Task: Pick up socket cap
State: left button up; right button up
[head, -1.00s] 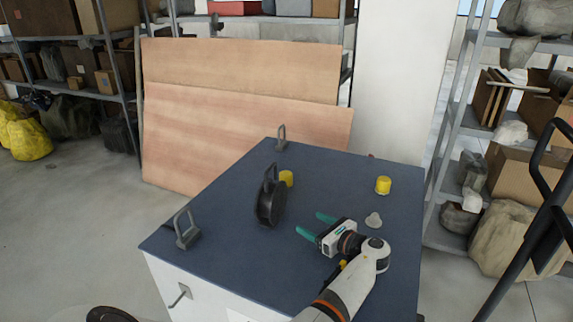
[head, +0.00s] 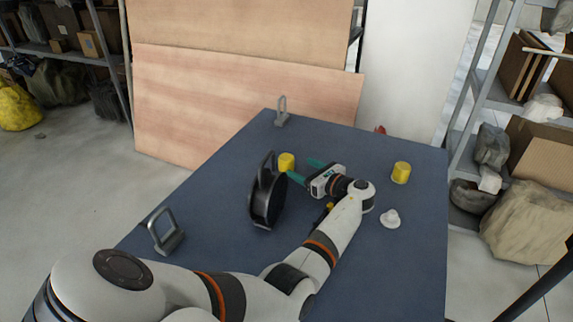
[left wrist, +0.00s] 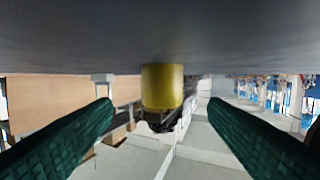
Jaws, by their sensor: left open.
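A yellow cylindrical cap (head: 287,162) stands on the dark blue tabletop (head: 225,190), just ahead of my left gripper (head: 305,170). That gripper is open, with its two green fingers pointing left towards the cap. In the left wrist view the picture is upside down, and the yellow cap (left wrist: 162,86) shows centred in the gap between the open fingers (left wrist: 160,110), a little beyond their tips. Nothing is held. A second yellow cap (head: 401,172) stands at the right of the table. My right gripper is not in view.
A black round reel-like object with a handle (head: 267,200) stands close to the left of my gripper. A small whitish stepped piece (head: 390,219) stands right of my wrist. Grey metal loops (head: 166,233) stand at the table's left and far corners.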

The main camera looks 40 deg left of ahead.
aim_at(292, 161)
pick_arm(q)
jog(key=shift+a+f, duration=0.25)
jog(key=shift+a, duration=0.5)
jog(key=shift+w+a+b, duration=0.15)
jog(key=shift+a+b, duration=0.25)
jog(key=shift+a, duration=0.35)
jog(key=a+b, duration=0.2)
jog(key=a, duration=0.2)
jog(key=shift+a, duration=0.2)
jog(key=shift+w+a, duration=0.1)
jog(key=shift+a, duration=0.05)
jog(key=shift+r, duration=0.15)
jog(key=shift+c, duration=0.3)
jog(key=c, duration=1)
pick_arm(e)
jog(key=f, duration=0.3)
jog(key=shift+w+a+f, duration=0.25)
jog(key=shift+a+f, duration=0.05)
